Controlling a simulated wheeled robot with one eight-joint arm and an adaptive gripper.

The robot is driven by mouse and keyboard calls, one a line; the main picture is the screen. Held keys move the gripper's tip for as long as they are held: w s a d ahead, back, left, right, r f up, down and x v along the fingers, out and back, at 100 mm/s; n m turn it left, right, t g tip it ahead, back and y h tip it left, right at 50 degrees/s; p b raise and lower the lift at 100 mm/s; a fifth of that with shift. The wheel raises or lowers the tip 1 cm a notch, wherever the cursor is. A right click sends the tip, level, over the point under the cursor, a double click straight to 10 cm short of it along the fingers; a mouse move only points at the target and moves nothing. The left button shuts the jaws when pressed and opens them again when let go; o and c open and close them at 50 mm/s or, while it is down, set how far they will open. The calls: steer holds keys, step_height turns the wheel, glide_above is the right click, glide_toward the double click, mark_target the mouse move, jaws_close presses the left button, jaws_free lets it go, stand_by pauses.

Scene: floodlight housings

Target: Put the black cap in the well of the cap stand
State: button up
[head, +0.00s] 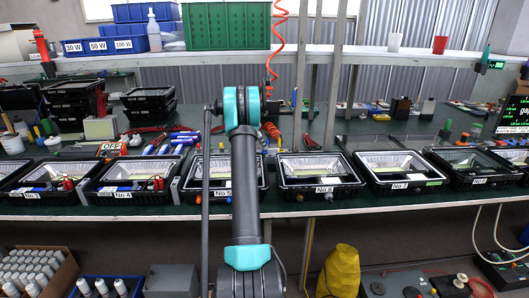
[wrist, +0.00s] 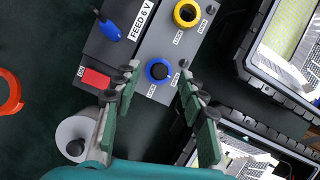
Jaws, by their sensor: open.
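My gripper (wrist: 156,80) is open in the wrist view, its two green-padded fingers pointing at a grey panel. A small round black piece (wrist: 158,71), which looks like the black cap, sits inside a blue ring on that panel. It lies between the fingertips in the picture; I cannot tell whether they touch it. A pale round piece (wrist: 72,130) beside the left finger may be the cap stand. It has a dark round spot near its lower edge, and the finger partly covers it. In the head view my arm hides the gripper and this area.
The panel (wrist: 140,75) carries a "FEED 6 V" label, a red switch (wrist: 96,79), a blue plug (wrist: 110,31) and a yellow ring (wrist: 187,13). Floodlight housings (wrist: 280,86) lie close on the right. An orange ring (wrist: 10,92) is at far left.

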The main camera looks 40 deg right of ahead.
steer(key=shift+x, duration=0.8)
jaws_close()
steer(key=shift+r, duration=0.1)
